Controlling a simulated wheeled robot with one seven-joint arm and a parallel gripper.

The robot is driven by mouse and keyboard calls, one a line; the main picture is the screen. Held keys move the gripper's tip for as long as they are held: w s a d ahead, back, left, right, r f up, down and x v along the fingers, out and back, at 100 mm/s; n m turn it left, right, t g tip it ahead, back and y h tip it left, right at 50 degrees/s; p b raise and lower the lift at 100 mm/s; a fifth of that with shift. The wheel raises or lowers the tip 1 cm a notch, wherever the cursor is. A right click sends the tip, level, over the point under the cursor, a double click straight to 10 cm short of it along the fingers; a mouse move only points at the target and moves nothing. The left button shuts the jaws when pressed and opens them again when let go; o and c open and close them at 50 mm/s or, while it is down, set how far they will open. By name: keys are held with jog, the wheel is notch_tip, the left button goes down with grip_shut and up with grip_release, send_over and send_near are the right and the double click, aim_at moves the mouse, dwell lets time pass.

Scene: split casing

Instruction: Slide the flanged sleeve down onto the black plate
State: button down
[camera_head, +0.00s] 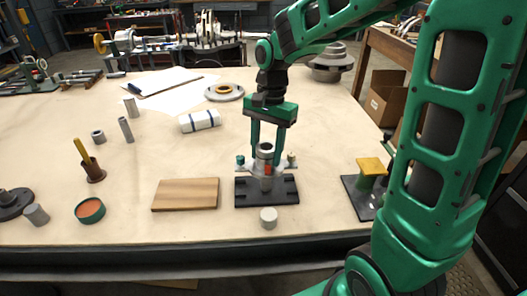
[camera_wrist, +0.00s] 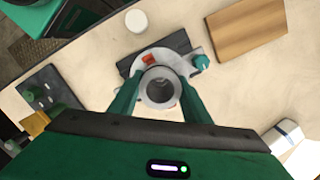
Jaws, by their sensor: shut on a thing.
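The black plate (camera_head: 252,194) lies on the table in front of my arm. It also shows in the wrist view (camera_wrist: 178,42). The flanged sleeve (camera_head: 265,152), a grey hollow cylinder, is upright between my fingers above the plate. In the wrist view I look down into the bore of the sleeve (camera_wrist: 159,87). My gripper (camera_head: 266,158) is shut on the sleeve, one finger on each side. A red-orange part (camera_wrist: 149,59) and a teal knob (camera_wrist: 201,62) show beside the sleeve. I cannot tell whether the sleeve touches the plate.
A wooden board (camera_head: 186,194) lies left of the plate, and a small white cylinder (camera_head: 268,217) stands in front of it. A dark base with a yellow-topped block (camera_head: 370,168) is to the right. A white roll with blue bands (camera_head: 200,121) lies behind.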

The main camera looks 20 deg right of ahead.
jog(key=shift+f, duration=3.45)
dwell(2.1)
jog(key=c, duration=0.9)
grip_release()
jog(key=shift+r, duration=2.5)
